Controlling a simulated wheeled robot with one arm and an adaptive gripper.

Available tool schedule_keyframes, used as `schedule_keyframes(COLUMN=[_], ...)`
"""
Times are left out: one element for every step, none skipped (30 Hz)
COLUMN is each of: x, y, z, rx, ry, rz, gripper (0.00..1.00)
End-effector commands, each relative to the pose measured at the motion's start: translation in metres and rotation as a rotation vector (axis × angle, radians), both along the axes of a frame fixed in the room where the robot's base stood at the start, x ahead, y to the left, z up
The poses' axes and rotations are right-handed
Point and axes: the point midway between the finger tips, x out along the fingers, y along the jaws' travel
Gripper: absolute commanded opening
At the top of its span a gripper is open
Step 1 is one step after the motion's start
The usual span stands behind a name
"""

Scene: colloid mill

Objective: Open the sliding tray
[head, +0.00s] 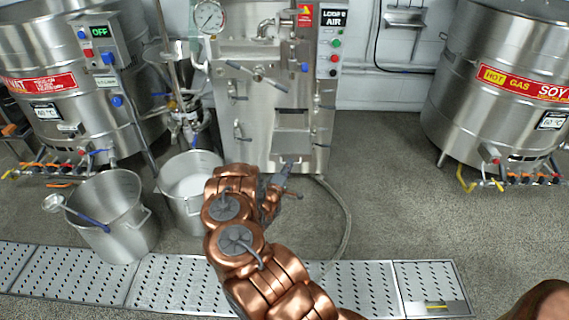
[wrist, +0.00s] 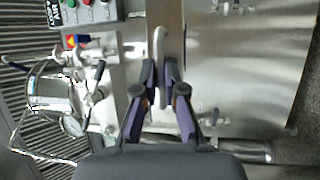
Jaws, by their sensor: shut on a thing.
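The steel colloid mill cabinet (head: 262,95) stands at the back centre of the head view. My gripper (head: 283,172) is at the low front of this cabinet, partly hidden by my copper arm. In the wrist view my gripper (wrist: 161,75) is shut on a pale curved handle (wrist: 159,42), which passes between the two dark fingers. A brownish strip (wrist: 172,22) of the front lies behind the handle, next to a wide steel panel (wrist: 245,70). The outline of the sliding tray cannot be told apart clearly from the front, and how far out it stands cannot be told.
Two steel pots (head: 112,215) and (head: 190,185) stand left of my arm; one has a ladle. Large tanks stand at left (head: 75,80) and right (head: 500,90). A hose (head: 345,215) lies on the floor right of my gripper. The floor (head: 395,200) farther right is clear.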

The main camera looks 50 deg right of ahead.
Motion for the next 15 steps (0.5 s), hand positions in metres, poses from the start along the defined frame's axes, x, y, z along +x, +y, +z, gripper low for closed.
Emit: schedule_keyframes(x=[0.0018,0.0017,0.0018,0.0017,0.0018,0.0017,0.0017,0.0017,0.0017,0.0017,0.0017,0.0015,0.0015,0.0015,0.0015], y=[0.0008,0.0008,0.0007,0.0007,0.0007,0.0008,0.0008,0.0008,0.0008,0.0008,0.0008,0.0008,0.0008,0.0008,0.0009], z=[0.0000,0.0001,0.0001,0.0001,0.0001,0.0001,0.0001,0.0001,0.0001,0.0001,0.0001,0.0001,0.0001,0.0001,0.0000], rx=[0.000,0.000,0.000,0.000,0.000,0.000,0.000,0.000,0.000,0.000,0.000,0.000,0.000,0.000,0.000], ry=[0.000,0.000,0.000,0.000,0.000,0.000,0.000,0.000,-0.001,-0.001,-0.001,-0.001,-0.001,-0.001,-0.001], rz=[0.004,0.004,0.004,0.004,0.004,0.004,0.004,0.004,0.003,0.003,0.003,0.003,0.003,0.003,0.003], gripper=[0.00,0.00,0.00,0.00,0.00,0.00,0.12,0.16,0.20,0.23,0.26,0.30,0.33,0.34,0.34])
